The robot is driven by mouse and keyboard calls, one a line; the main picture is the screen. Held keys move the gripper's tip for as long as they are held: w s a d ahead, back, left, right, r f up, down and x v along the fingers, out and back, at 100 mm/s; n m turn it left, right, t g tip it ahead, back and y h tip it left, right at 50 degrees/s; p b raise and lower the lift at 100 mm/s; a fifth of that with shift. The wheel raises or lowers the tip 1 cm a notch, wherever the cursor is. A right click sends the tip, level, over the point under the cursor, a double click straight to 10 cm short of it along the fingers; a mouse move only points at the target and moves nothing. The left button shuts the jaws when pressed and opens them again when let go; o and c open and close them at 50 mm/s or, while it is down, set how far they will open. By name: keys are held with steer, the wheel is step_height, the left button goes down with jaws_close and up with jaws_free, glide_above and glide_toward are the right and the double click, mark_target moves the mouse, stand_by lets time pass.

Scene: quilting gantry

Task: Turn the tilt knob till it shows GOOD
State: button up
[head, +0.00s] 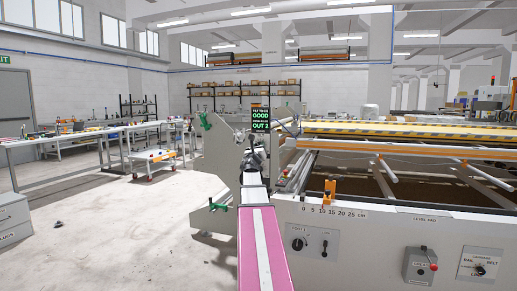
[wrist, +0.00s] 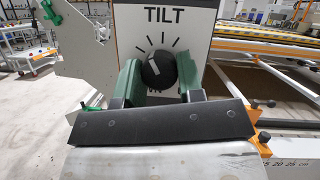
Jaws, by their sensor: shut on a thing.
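The black tilt knob (wrist: 158,70) sits on a white panel (wrist: 185,20) marked TILT, with tick marks around it. Its white pointer line points up and slightly left. My gripper (wrist: 160,78) has its two green fingers on the left and right sides of the knob, shut on it. The lower part of the dial scale is partly hidden by the gripper. In the head view a small dark display (head: 261,118) shows GOOD in green on its upper lines and OUT 2 below. My arm hides the knob in that view.
The long quilting frame (head: 400,130) with rails stretches right. Its front panel carries another knob (head: 298,244), a lever box (head: 420,265) and a rail/belt switch (head: 480,270). An orange clamp (head: 329,192) stands on its edge. Open floor (head: 120,220) lies left.

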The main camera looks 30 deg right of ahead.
steer(key=shift+n, duration=0.4)
steer(key=o, duration=0.9)
steer(key=shift+s, duration=0.1)
steer(key=v, duration=1)
steer(key=shift+s+a+f, duration=0.1)
steer(key=shift+s+a, duration=0.15)
